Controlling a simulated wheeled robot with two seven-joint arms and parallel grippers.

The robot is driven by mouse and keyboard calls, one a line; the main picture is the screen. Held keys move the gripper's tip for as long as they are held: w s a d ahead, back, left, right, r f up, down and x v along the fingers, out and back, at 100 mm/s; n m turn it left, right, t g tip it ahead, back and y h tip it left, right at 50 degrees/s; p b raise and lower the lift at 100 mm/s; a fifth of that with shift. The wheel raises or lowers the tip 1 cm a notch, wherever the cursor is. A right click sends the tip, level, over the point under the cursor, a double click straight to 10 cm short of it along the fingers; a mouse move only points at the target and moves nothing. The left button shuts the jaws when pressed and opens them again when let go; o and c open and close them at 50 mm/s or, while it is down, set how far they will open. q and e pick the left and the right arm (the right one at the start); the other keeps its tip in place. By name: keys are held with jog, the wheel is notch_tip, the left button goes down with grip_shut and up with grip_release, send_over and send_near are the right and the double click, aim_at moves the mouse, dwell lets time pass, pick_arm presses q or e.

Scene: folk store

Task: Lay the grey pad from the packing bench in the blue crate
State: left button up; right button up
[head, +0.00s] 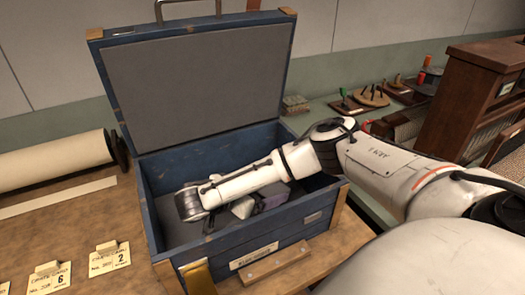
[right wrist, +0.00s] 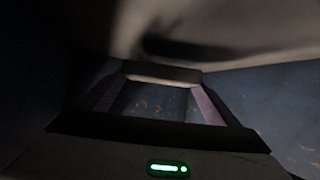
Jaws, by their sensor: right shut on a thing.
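The blue crate (head: 245,236) stands on the packing bench with its lid raised. My right arm reaches over its right wall and down inside. My right gripper (head: 262,203) is low in the crate, partly hidden by its own arm. In the dark right wrist view the gripper (right wrist: 160,76) is shut on a pale grey edge, seemingly part of the grey pad (right wrist: 230,42). A dark grey surface shows low in the crate in the head view; I cannot tell whether it is the pad or the floor. My left gripper is out of view.
The crate's grey-lined lid (head: 200,85) stands upright behind it. A paper roll (head: 55,158) and numbered cards (head: 110,258) lie on the bench to the left. Small wooden stands (head: 372,96) and a brown wooden cabinet (head: 480,90) are at the right.

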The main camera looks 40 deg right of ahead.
jog(key=shift+f, duration=0.4)
jog(key=o, duration=0.9)
jog(key=shift+r, duration=0.35)
jog(key=shift+v, duration=3.9)
jog(key=shift+d+r, duration=0.1)
jog(key=shift+r, duration=0.05)
